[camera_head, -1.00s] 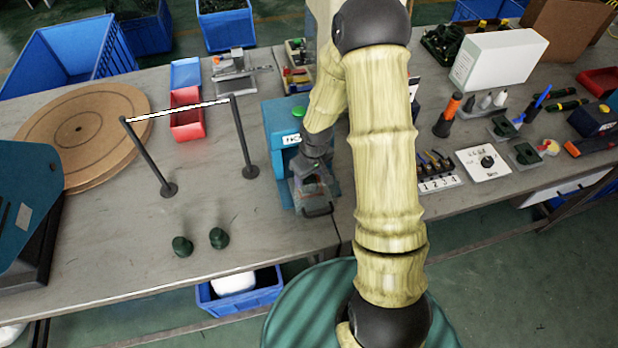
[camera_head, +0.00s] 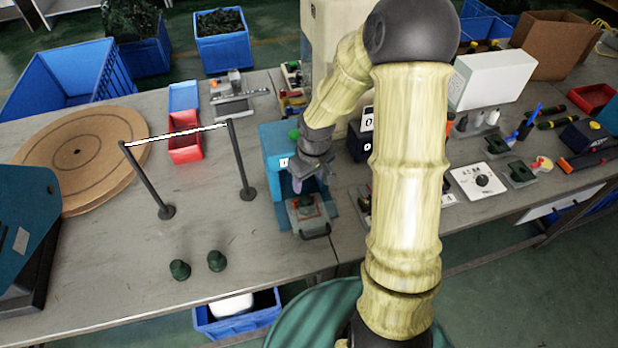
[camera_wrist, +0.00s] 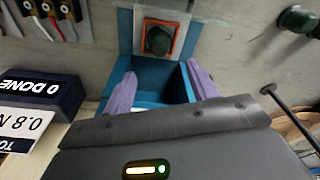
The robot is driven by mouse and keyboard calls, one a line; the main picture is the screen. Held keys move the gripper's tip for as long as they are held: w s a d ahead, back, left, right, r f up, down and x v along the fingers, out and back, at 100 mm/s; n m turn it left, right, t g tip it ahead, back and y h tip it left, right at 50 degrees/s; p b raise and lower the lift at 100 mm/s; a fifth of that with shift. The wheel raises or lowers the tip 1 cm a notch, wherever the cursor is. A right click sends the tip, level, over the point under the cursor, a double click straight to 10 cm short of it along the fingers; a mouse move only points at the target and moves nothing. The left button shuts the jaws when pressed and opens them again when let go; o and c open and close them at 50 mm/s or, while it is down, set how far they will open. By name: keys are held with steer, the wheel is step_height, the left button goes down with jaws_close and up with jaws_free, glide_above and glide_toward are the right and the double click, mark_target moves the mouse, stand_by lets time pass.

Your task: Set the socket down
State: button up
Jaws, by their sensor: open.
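The dark green socket (camera_wrist: 158,41) sits upright inside an orange-red square frame on a grey plate (camera_wrist: 178,28) at the front of the blue machine (camera_head: 274,150). It also shows as a small dark shape in the head view (camera_head: 306,200), partly hidden by my fingers. My gripper (camera_wrist: 162,90) has two purple fingers spread apart with nothing between them. In the head view, my gripper (camera_head: 311,184) is just above and behind the socket, apart from it in the wrist view. Two more dark green sockets stand on the table, one left (camera_head: 180,270) and one right (camera_head: 217,261).
A barrier of two posts with a white bar (camera_head: 176,136) stands left of the machine. A red bin (camera_head: 185,150) and a round wooden board (camera_head: 75,150) lie beyond. A counter box (camera_wrist: 40,95) stands beside the machine. The table's front left is mostly clear.

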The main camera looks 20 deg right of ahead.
steer(key=s+r+m+t, duration=0.1)
steer(key=s+r+m, duration=0.3)
steer(key=s+r, duration=0.5)
steer(key=s, duration=0.4)
steer(key=shift+a+r+m+h, duration=0.25)
steer(key=shift+r+m+h, duration=0.05)
stand_by(0.4)
